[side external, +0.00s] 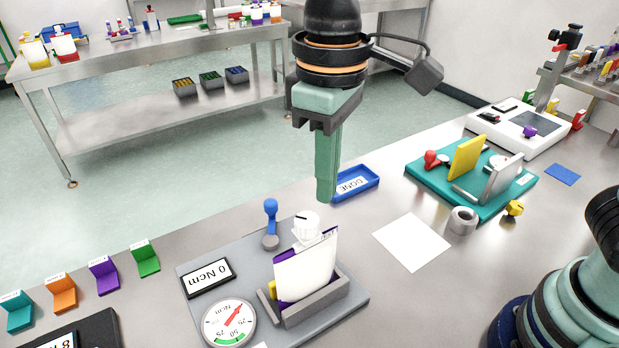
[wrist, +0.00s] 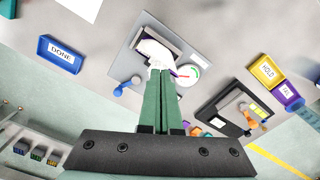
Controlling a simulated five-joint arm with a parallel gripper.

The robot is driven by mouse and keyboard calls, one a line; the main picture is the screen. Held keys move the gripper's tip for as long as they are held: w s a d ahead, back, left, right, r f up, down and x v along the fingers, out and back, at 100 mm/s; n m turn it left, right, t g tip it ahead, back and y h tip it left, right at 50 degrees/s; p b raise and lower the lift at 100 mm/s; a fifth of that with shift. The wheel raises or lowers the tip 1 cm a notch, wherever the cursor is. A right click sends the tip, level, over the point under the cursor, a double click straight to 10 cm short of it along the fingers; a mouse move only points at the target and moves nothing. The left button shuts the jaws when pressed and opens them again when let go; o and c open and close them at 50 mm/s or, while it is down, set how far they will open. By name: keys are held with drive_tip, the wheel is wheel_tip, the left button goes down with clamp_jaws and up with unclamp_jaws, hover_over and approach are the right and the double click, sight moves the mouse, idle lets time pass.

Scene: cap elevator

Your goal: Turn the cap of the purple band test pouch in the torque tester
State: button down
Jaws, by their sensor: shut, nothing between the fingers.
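The white pouch with a purple band (side external: 305,268) stands upright in the grey holder (side external: 318,303) of the torque tester (side external: 225,263). Its white ribbed cap (side external: 306,225) is on top. The tester's display (side external: 208,278) reads 0 Ncm, and its round dial (side external: 229,324) has a red needle. My gripper (side external: 326,198) is shut and empty, its green fingers pointing down above and beyond the cap, apparently apart from it. In the wrist view the fingertips (wrist: 163,73) overlap the cap area, and the pouch (wrist: 153,48) is partly hidden behind them.
A blue-handled lever (side external: 270,220) stands on the tester plate near the cap. A blue DONE tray (side external: 357,184) lies behind. A teal fixture (side external: 478,180), a grey ring (side external: 462,221) and a white sheet (side external: 411,242) are to the right. Several coloured label stands (side external: 103,275) line the left.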

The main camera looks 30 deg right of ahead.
wheel_tip(320, 180, down, 6)
drive_tip(key=shift+d, duration=0.25)
idle(0.6)
drive_tip(key=shift+w+a, duration=0.35)
drive_tip(key=shift+w, duration=0.1)
idle(1.1)
drive_tip(key=shift+s+a, duration=0.1)
idle(0.5)
drive_tip(key=shift+s, duration=0.15)
wheel_tip(320, 180, up, 6)
drive_tip(key=shift+s, duration=0.2)
idle(0.7)
